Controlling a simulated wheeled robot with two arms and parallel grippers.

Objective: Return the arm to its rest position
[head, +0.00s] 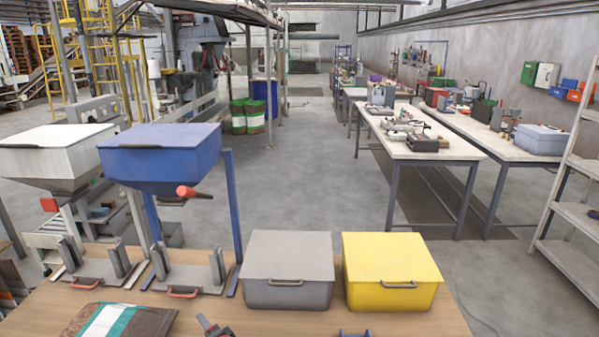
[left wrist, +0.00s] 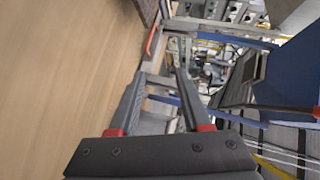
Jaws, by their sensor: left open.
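My left gripper (head: 216,327) shows only at the bottom edge of the head view, as a small grey and red end over the wooden table (head: 400,318). In the left wrist view my left gripper (left wrist: 161,74) has its two dark fingers apart, with red parts at their bases. I see nothing held between them. The table top (left wrist: 60,80) fills the left of that view.
A grey lidded box (head: 290,270) and a yellow one (head: 393,272) stand on the table. Left of them are the blue hopper (head: 160,155), the white hopper (head: 55,155) and metal clamp stands (head: 190,272). A striped bag (head: 118,321) lies at the front left.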

